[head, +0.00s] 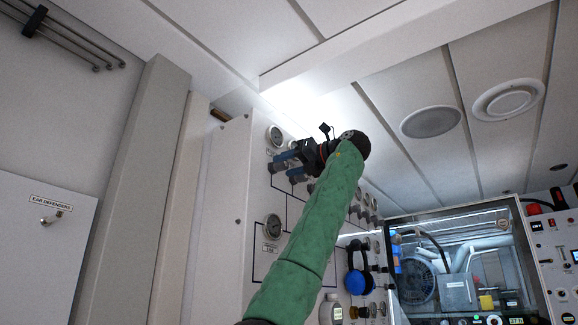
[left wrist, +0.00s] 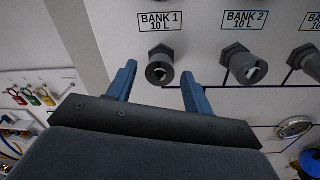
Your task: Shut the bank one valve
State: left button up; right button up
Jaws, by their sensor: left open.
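My left gripper (left wrist: 158,88) is open, with one blue finger to each side of the valve in that picture. Whether a finger touches it I cannot tell. My right gripper is not in view.
The bank two valve (left wrist: 243,66) is just right of the left gripper's right finger. Gauges (head: 273,227), blue ear defenders (head: 357,284) and a glass-fronted cabinet (head: 455,275) are along the panel side. A pale column (head: 135,185) stands left of the panel.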

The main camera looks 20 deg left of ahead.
pick_arm(q)
jog(key=shift+s+d, duration=0.15)
jog(key=shift+d, duration=0.35)
jog(key=b+v, duration=0.1)
jog(key=v, duration=0.5)
jog(key=shift+d, duration=0.4)
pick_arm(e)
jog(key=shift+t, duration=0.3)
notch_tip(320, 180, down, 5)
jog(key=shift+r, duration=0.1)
pick_arm(q)
jog(key=shift+f, duration=0.1)
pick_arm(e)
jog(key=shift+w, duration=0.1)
